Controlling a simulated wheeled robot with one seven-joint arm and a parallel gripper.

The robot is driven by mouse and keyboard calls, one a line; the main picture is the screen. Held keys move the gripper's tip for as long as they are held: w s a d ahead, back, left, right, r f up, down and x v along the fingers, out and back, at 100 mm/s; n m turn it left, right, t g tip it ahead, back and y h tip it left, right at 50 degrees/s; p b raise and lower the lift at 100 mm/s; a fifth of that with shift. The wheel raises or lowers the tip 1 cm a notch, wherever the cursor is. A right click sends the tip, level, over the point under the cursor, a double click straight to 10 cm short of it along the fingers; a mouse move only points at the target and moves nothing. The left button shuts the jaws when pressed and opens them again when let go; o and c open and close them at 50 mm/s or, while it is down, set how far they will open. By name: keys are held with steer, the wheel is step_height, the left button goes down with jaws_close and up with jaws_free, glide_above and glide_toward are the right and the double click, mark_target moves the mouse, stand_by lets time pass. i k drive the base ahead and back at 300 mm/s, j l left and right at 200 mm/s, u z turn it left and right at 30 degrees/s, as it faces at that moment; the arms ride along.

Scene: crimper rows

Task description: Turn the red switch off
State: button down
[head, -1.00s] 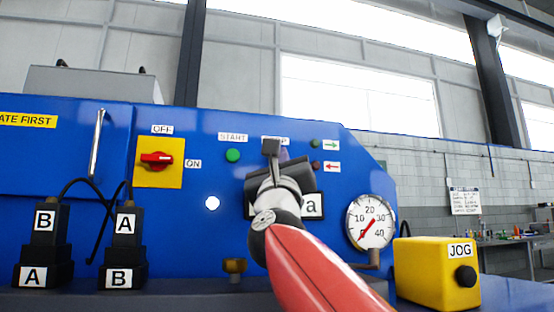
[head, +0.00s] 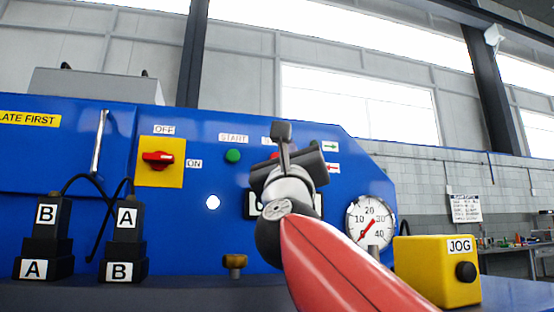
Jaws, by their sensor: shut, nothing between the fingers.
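The red switch (head: 157,157) is a rotary knob on a yellow plate (head: 150,176) on the blue panel (head: 222,180). An OFF label (head: 164,130) is above it and an ON label (head: 194,163) is to its right. The knob's handle lies about level, with its pale end on the right towards ON. My gripper (head: 282,132) is shut and empty, pointing up in front of the panel. It is well to the right of the switch and apart from it. My arm hides part of the panel behind it.
A green button (head: 233,156) under START lies between the switch and my gripper. A gauge (head: 370,222) and a yellow JOG box (head: 437,271) stand to the right. Black A and B connectors (head: 125,221) with cables stand below the switch. A brass fitting (head: 235,262) is low at centre.

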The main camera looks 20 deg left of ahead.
mark_target(158, 160)
steer(key=k+l, duration=0.2)
steer(key=k, duration=0.3)
steer(key=k+l, duration=0.15)
steer(key=k, duration=0.35)
